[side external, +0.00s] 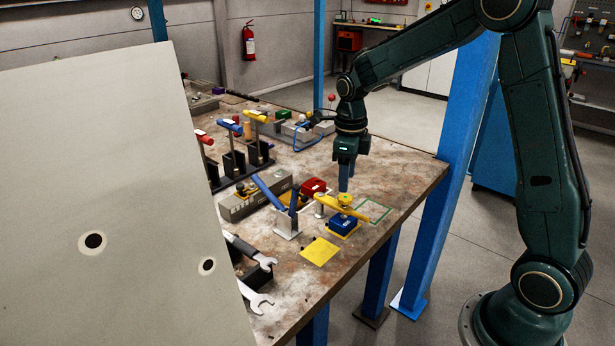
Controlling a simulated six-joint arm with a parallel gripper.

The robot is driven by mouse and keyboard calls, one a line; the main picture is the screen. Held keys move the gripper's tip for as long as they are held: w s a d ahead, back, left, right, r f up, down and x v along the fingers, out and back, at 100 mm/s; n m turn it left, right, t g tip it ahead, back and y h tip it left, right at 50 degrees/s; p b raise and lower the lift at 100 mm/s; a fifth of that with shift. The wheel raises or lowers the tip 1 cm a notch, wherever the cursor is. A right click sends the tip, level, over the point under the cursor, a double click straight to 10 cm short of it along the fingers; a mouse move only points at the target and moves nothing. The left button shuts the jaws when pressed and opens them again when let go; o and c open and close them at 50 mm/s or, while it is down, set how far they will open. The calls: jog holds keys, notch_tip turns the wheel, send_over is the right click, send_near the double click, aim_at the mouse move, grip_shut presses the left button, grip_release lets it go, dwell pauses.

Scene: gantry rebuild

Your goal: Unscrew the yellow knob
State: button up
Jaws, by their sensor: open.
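The yellow knob (345,199) sits on top of a yellow clamp bar (336,207), above a blue block (343,222) near the front right part of the workbench. My gripper (346,187) points straight down with its blue fingers just above and behind the knob in the picture. I cannot tell from this view whether the fingertips touch the knob. The gap between the fingers is hard to see from this side. Nothing shows held in the gripper.
A yellow square (320,251) and a green outlined square (373,212) lie on the workbench (410,168). Wrenches (250,252) lie in front. A large pale panel (110,200) blocks the left.

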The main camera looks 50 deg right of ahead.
aim_at(345, 197)
jog(key=shift+f, duration=2.35)
jog(key=c, duration=0.8)
jog(key=shift+n, duration=0.4)
